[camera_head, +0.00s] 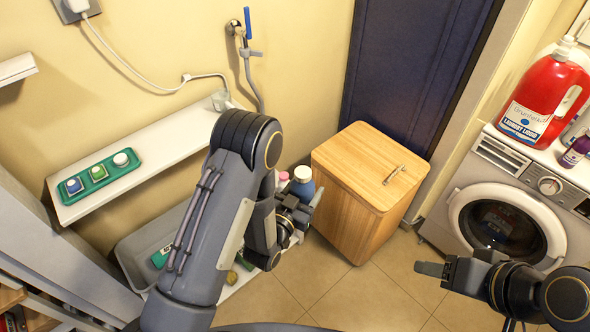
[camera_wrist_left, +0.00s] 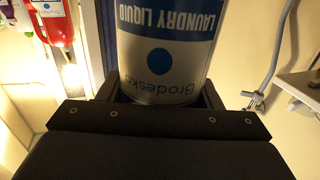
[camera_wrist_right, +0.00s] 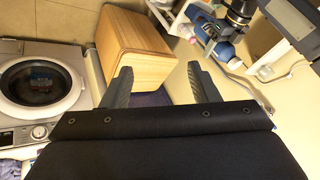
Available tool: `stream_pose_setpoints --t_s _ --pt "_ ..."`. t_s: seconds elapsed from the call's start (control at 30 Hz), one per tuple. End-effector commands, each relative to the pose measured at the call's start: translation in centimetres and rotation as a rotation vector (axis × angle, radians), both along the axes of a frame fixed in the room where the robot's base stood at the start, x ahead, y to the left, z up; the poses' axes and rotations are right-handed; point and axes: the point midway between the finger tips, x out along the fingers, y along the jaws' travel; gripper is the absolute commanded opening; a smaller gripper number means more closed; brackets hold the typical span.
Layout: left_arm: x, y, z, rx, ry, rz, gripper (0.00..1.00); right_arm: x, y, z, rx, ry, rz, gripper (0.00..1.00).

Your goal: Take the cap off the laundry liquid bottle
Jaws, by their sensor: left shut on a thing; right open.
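The held laundry liquid bottle (camera_head: 303,190) has a blue body below its white cap (camera_head: 302,174), which is on it. Its silver and blue label, reading "LAUNDRY LIQUID", fills the upper left wrist view (camera_wrist_left: 165,55). My left gripper (camera_head: 292,212) is shut around the bottle body; the head view partly hides its lower part behind the gripper. My right gripper (camera_head: 455,268) is open and empty, well to the right of the bottle, in front of the washer. Its two spread fingers show in the right wrist view (camera_wrist_right: 158,82).
A wooden cabinet (camera_head: 345,190) with a small metal object on top stands between the grippers. A washer (camera_head: 505,220) at right carries a red laundry liquid bottle (camera_head: 540,95) and a purple bottle (camera_head: 575,150). A wall shelf (camera_head: 165,135) holds a green tray (camera_head: 75,195).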

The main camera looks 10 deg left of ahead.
Motion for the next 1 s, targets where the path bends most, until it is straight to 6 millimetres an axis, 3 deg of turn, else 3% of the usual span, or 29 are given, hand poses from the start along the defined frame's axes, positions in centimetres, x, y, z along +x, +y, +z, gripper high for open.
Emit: stream_pose_setpoints --t_s 0.23,0.47,0.73,1.0 --pt "0.1 0.0 0.2 -0.001 -0.005 -0.001 0.00 4.4 0.4 3.0 -0.035 0.136 -0.018 0.55" --pt "0.1 0.0 0.2 -0.001 -0.005 0.000 0.00 11.3 3.7 5.8 -0.092 0.281 -0.083 0.55" --pt "0.1 0.0 0.2 -0.001 -0.006 0.000 0.00 18.8 11.4 6.5 -0.145 0.405 -0.203 0.55" --pt "0.1 0.0 0.2 -0.001 -0.006 0.000 0.00 23.8 20.6 4.2 -0.172 0.505 -0.380 0.55"
